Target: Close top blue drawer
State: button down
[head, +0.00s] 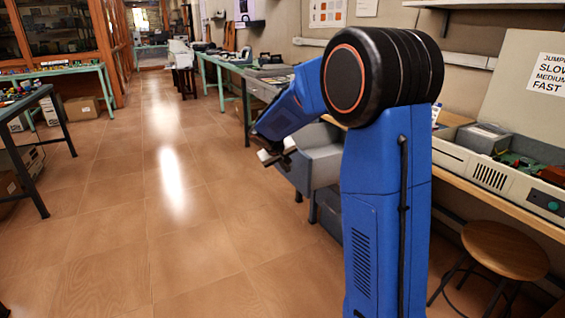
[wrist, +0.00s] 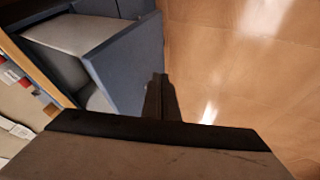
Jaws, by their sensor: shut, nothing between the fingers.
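The top blue drawer (head: 300,172) belongs to a grey-blue cabinet under the right-hand benches and stands pulled out toward the aisle, partly hidden behind my arm in the head view. In the wrist view its flat blue-grey front panel (wrist: 128,62) and pale inside show at upper left. My gripper (head: 270,157) is beside the drawer's outer side in the head view. In the wrist view its dark fingers (wrist: 157,90) are together and empty, close to the drawer front's right edge. I cannot tell whether they touch it.
A wooden stool (head: 505,250) stands at the lower right, below a bench with a white device (head: 490,172). A green-edged table (head: 240,72) lies beyond the cabinet. The tiled aisle (head: 150,220) to the left is clear, with a dark-legged table (head: 30,150) at its far side.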

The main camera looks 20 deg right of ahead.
aim_at(298, 171)
jog(key=shift+w+d+f, duration=0.1)
jog(key=shift+d, duration=2)
jog(key=w+d, duration=0.1)
jog(key=d, duration=3.2)
jog(key=shift+w+d, duration=0.1)
jog(key=shift+d, duration=0.05)
